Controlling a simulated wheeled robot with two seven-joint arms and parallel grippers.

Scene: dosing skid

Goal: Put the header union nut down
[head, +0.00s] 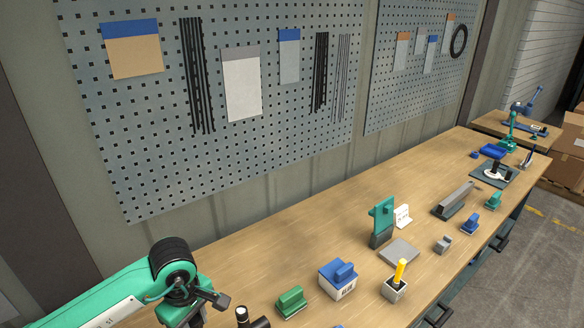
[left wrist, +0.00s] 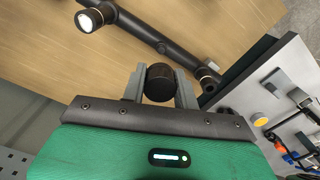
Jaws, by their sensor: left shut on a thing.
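The header union nut appears in the left wrist view as a round black piece (left wrist: 159,83). My left gripper (left wrist: 160,90) is shut on it, with one grey finger on either side. The bench top shows behind it; I cannot tell whether the nut touches the bench. In the head view my green left arm (head: 120,298) comes in at the bottom left, and its fingertips and the nut cannot be made out there. My right gripper is in neither view.
A black branched pipe (left wrist: 135,32) lies on the wooden bench (head: 240,255) close to my left gripper. Green (head: 291,301) and blue-white (head: 338,279) blocks, a cup with a yellow-handled tool (head: 396,289) and a grey plate (head: 398,251) stand farther right. Bare bench lies along the wall.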

